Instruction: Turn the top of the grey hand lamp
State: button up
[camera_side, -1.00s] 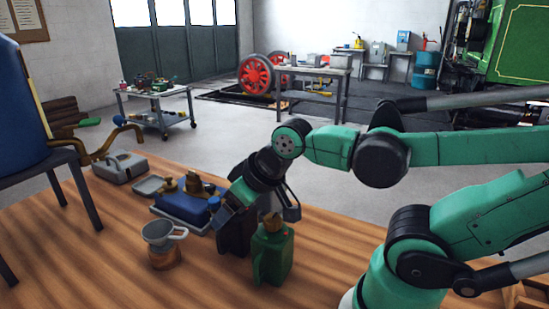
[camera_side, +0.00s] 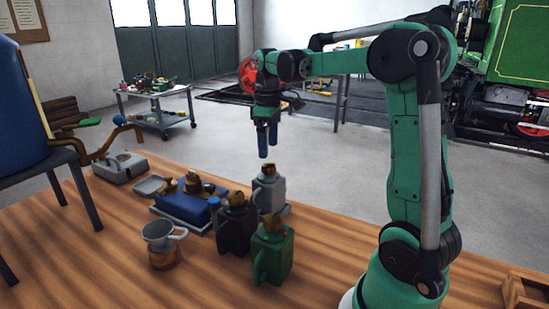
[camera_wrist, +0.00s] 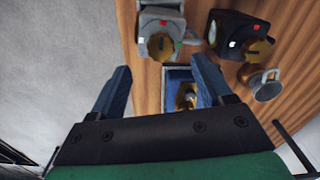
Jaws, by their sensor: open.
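The grey hand lamp (camera_side: 270,195) stands upright on the wooden bench, behind the green hand lamp (camera_side: 272,252) and to the right of the black hand lamp (camera_side: 236,226). Its brass top (camera_side: 269,170) faces up. In the wrist view the grey lamp (camera_wrist: 162,20) is at the top centre, with its brass top (camera_wrist: 160,46) just beyond the space between my fingertips. My gripper (camera_side: 267,152) points down, just above the grey lamp's top, apart from it. In the wrist view my gripper (camera_wrist: 161,66) is open and empty.
A blue case (camera_side: 184,209) with brass fittings lies left of the black lamp. The black lamp (camera_wrist: 238,30) is close beside the grey one. The space above the lamps is clear.

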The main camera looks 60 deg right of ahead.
aim_at(268, 165)
jog(key=shift+f, duration=2.45)
grip_shut()
